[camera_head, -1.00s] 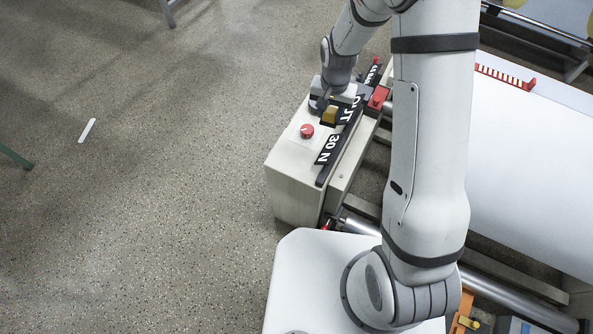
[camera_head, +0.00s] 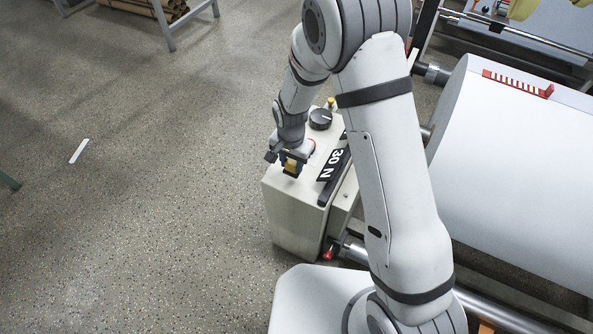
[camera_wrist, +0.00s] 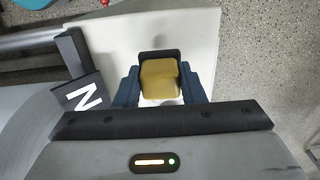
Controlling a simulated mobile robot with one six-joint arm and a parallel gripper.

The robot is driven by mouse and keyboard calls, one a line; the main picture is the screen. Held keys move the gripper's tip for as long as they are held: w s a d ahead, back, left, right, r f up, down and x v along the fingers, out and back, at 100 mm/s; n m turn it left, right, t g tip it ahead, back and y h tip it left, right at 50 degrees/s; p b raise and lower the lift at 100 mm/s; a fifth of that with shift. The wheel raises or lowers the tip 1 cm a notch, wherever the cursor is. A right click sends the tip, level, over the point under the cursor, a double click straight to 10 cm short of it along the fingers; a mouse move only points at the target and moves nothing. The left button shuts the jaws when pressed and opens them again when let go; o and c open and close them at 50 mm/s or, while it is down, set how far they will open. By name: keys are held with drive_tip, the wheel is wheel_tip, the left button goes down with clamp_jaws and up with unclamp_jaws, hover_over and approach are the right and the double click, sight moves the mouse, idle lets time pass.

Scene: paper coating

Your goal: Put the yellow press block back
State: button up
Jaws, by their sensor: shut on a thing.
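The yellow press block (camera_head: 291,167) is between the fingers of my gripper (camera_head: 287,160), which is shut on it. In the wrist view the block (camera_wrist: 160,78) shows a dull gold top face, with a dark finger on each side of it and a black piece behind it. The gripper and block are over the left part of the white machine housing (camera_head: 290,209). I cannot tell whether the block touches the housing.
A black sign reading "30 N" (camera_head: 334,166) stands along the housing's right side. A black knob (camera_head: 320,119) is on the housing's top, behind my gripper. A large white paper roll (camera_head: 520,160) lies to the right.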

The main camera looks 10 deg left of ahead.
sight(292, 169)
drive_tip(key=shift+f, duration=1.7)
drive_tip(key=shift+f+b, duration=0.2)
drive_tip(key=shift+b, duration=0.1)
drive_tip(key=o, duration=1)
drive_tip(key=shift+c, duration=0.2)
drive_tip(key=shift+r, duration=0.2)
